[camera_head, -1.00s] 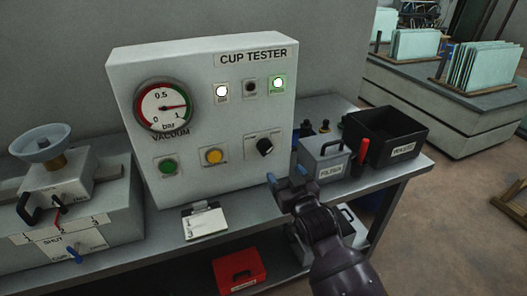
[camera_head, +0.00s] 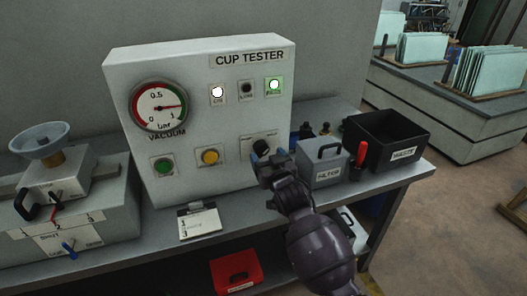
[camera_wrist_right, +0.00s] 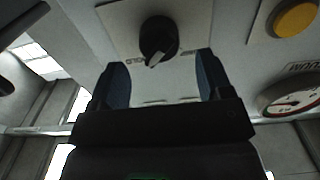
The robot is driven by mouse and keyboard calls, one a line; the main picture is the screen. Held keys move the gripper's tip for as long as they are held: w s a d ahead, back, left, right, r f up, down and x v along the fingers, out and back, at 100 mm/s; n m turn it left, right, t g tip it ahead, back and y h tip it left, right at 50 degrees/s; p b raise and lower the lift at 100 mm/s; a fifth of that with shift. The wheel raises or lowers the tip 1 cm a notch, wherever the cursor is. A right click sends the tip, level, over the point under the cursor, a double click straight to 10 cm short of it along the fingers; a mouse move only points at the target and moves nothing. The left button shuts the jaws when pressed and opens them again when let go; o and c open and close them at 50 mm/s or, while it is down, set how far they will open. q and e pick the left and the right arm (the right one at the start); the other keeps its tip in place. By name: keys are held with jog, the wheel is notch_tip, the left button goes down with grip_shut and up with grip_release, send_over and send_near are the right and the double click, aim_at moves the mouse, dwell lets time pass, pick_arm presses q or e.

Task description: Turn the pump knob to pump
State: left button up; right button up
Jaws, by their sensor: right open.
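The black pump knob (camera_head: 261,147) is on the lower right of the white cup tester panel (camera_head: 195,62). In the head view my right gripper (camera_head: 268,163) is just in front of it and partly covers it. The right wrist view shows the knob (camera_wrist_right: 158,40) with a pale pointer mark, ahead of and between two blue-tipped fingers (camera_wrist_right: 162,82). The fingers are open and apart from the knob. The label print beside the knob is upside down and partly hidden by the fingers. My left gripper is not in view.
A yellow button (camera_head: 210,157) and a green button (camera_head: 163,167) sit left of the knob. The vacuum gauge (camera_head: 158,106) is above them. A grey filter box (camera_head: 321,160) and a black bin (camera_head: 388,140) stand right of the gripper. A clipboard (camera_head: 199,222) lies below the panel.

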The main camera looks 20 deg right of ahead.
aim_at(264, 152)
jog(key=shift+w, duration=1.8)
jog(key=c, duration=0.9)
